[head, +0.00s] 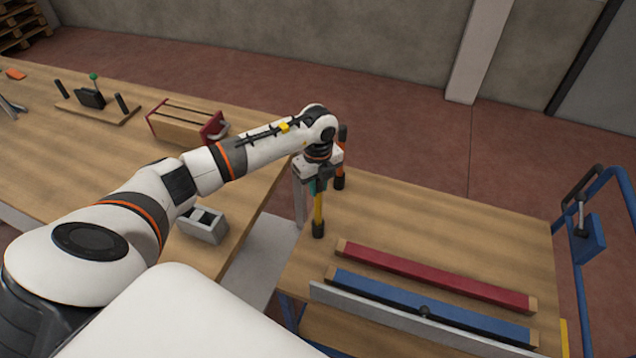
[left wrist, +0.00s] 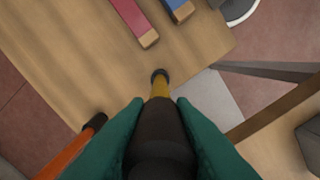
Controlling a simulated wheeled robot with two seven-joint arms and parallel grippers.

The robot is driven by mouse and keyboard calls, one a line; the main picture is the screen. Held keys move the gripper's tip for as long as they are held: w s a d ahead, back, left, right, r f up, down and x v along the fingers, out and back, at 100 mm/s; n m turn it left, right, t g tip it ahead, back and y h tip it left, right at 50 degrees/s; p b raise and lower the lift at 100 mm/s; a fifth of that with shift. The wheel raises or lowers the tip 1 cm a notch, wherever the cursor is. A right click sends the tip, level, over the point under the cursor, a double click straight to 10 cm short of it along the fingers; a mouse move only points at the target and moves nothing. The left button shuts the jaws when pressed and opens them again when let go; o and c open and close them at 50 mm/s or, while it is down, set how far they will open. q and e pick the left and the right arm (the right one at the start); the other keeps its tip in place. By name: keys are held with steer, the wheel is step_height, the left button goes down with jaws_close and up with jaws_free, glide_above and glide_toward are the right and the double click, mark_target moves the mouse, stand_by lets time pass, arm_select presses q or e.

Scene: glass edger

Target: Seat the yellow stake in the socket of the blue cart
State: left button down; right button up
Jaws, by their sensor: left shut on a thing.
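The yellow stake (head: 318,206) is upright in my left gripper (head: 317,184), over the left edge of the blue cart's wooden deck (head: 430,215). Its lower end meets a dark collar or tip (head: 318,230) at deck level; I cannot tell whether it is inside a socket or above one. In the left wrist view the teal fingers are shut around the stake's dark upper part, and its yellow shaft (left wrist: 160,90) runs to a dark ring (left wrist: 160,75). My right gripper is not in view.
An orange stake with dark ends (head: 341,163) stands just behind my gripper. Red (head: 435,274) and blue (head: 430,305) bars lie on the cart's near side. A workbench (head: 60,150) at left carries a grey block (head: 203,226) and a red-ended wooden rack (head: 180,125). The deck's middle is clear.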

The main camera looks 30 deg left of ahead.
arm_select(q)
steer(key=c, duration=1.2)
jaws_free()
steer(key=shift+c, duration=0.2)
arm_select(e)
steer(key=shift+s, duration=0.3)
arm_select(q)
steer(key=shift+r, duration=0.25)
steer(key=shift+w+r, duration=0.1)
steer(key=shift+r, duration=0.1)
step_height(320, 180, up, 11)
steer(key=b, duration=0.3)
steer(key=shift+f, duration=0.2)
steer(key=shift+r, duration=0.4)
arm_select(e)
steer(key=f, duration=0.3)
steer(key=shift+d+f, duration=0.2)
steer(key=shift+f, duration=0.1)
